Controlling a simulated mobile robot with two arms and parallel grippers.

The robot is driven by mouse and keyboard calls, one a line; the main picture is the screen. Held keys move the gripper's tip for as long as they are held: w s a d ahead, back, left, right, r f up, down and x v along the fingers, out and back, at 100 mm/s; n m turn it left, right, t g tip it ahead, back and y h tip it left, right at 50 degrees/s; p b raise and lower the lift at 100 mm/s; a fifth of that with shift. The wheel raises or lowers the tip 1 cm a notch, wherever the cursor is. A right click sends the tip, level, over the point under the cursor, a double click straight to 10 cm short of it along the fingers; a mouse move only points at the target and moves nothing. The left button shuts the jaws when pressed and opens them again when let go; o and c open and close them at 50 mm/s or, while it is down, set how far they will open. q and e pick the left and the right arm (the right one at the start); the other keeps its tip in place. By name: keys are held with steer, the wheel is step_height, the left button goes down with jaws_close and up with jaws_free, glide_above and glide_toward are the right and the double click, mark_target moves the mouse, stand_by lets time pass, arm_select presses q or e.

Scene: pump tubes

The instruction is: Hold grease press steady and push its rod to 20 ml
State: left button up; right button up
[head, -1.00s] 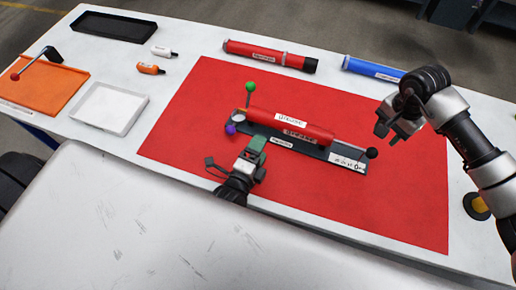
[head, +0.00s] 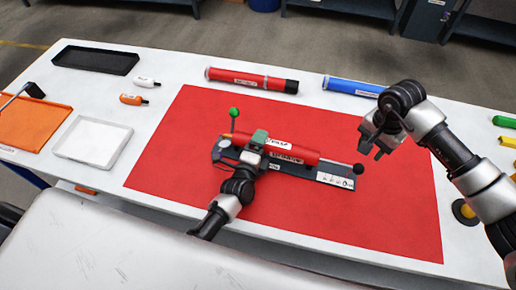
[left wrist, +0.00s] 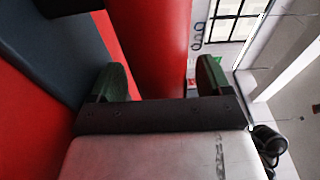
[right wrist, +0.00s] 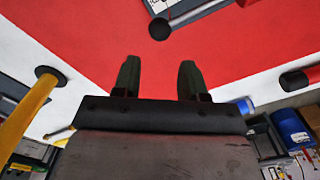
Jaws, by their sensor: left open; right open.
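The grease press has a red barrel (head: 308,155) lying on a dark base (head: 308,175), with a thin rod ending in a black knob (head: 358,169) at its right end. My left gripper (head: 256,140) is open at the barrel. In the left wrist view its fingers (left wrist: 158,80) stand on either side of the red barrel (left wrist: 158,45); I cannot tell if they touch it. My right gripper (head: 370,148) is open and empty above the knob end. In the right wrist view the black knob (right wrist: 159,29) lies beyond its fingertips (right wrist: 158,75).
A green-knobbed post (head: 234,113) rises at the press's left end. The red mat (head: 400,215) is clear around it. A red tube (head: 250,80) and a blue tube (head: 350,86) lie behind. A white tray (head: 93,143), orange tray and small bottles are at left.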

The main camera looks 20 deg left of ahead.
mark_target(362, 166)
arm_select(q)
steer(key=c, duration=1.5)
jaws_close()
arm_select(e)
steer(key=shift+o, duration=2)
steer(key=m, duration=0.2)
steer(key=m+y, duration=0.1)
steer(key=shift+s+d+f, duration=0.1)
steer(key=shift+d+f, duration=0.2)
steer(key=shift+f, duration=0.1)
steer(key=m, duration=0.1)
steer(key=m+y, duration=0.1)
steer(key=d+m, duration=0.1)
steer(key=m, duration=0.1)
steer(key=shift+f, duration=0.25)
steer(key=f+m, duration=0.1)
steer(key=f, duration=0.2)
steer(key=a+f+m+y, duration=0.1)
steer(key=f, duration=0.2)
steer(key=f+m, duration=0.2)
steer(key=f, duration=0.2)
steer(key=shift+a, duration=0.35)
